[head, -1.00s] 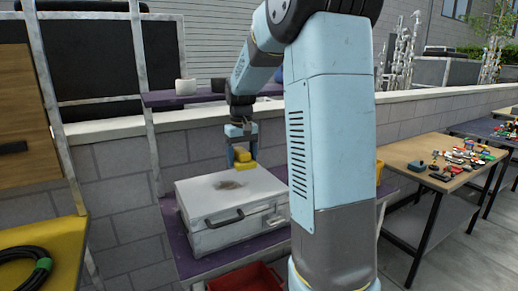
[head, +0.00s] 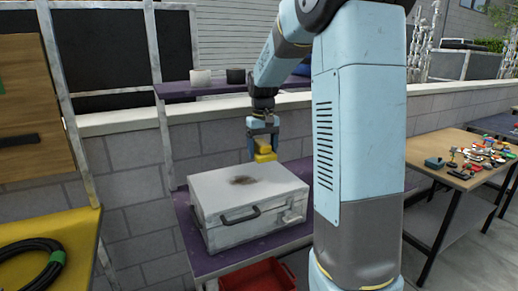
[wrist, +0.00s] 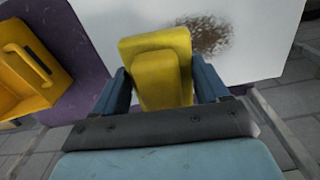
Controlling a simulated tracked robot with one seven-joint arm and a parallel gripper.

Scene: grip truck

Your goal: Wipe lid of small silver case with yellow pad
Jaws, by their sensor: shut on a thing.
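The small silver case (head: 226,209) stands closed on a purple shelf, its handle toward the front. A brown dirt smudge (head: 243,180) lies on its lid; the smudge also shows in the wrist view (wrist: 205,36). My gripper (head: 263,143) is shut on the yellow pad (head: 265,157) and points down over the back right part of the lid. In the wrist view the pad (wrist: 157,50) sits between the two blue fingers, just left of the smudge.
A yellow bin (wrist: 35,65) stands beside the case in the wrist view. A red crate (head: 258,276) sits below the purple shelf (head: 195,252). White and black cups (head: 201,77) stand on the upper shelf. A wooden table with small items (head: 450,176) is at right.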

